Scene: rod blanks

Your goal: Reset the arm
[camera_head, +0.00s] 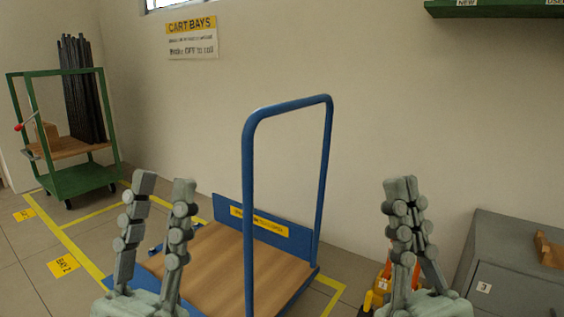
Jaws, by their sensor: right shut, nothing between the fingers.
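My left gripper (160,190) stands upright at the lower left of the head view. Its two fingers are apart with nothing between them. My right gripper (403,190) stands upright at the lower right. Its fingertips are together with nothing between them. Both grippers are in front of a blue cart and touch nothing that I can see. The arms below the grippers are out of the picture.
A blue cart (247,190) with a wooden deck stands between my grippers. A green cart (80,178) with dark rods (82,90) is at the left. A grey cabinet (510,270) is at the right. An orange object (380,285) is partly hidden behind my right gripper.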

